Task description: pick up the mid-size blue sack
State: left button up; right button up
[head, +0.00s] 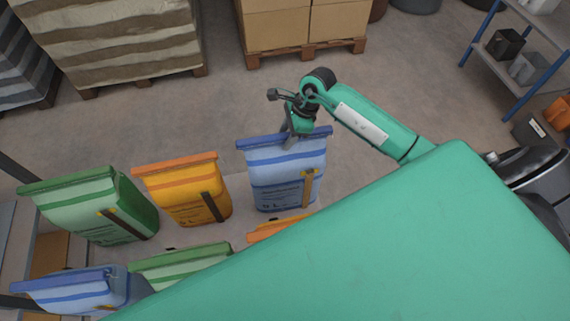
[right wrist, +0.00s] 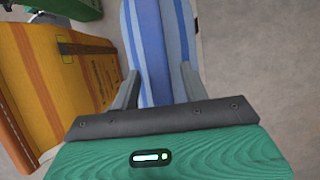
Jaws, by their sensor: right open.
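A light blue sack (head: 284,178) with a darker blue top band stands upright in the middle of the head view. My right gripper (head: 289,138) is at its top edge, coming from behind. In the right wrist view the blue striped sack (right wrist: 155,50) shows between the two open fingers of the gripper (right wrist: 160,90); I cannot tell whether they touch it. A second blue sack (head: 75,290) is at the lower left of the head view, partly cut off. My left gripper is not in view.
An orange sack (head: 187,192) stands close left of the middle blue sack, with a green sack (head: 100,208) further left. Another green sack (head: 180,265) and an orange one (head: 270,229) are partly hidden in front. The floor (head: 190,125) behind is clear up to the pallets.

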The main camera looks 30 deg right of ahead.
jog(key=shift+f, duration=0.1)
dwell(0.3)
grip_shut()
jog(key=shift+s+f, duration=0.2)
dwell(1.0)
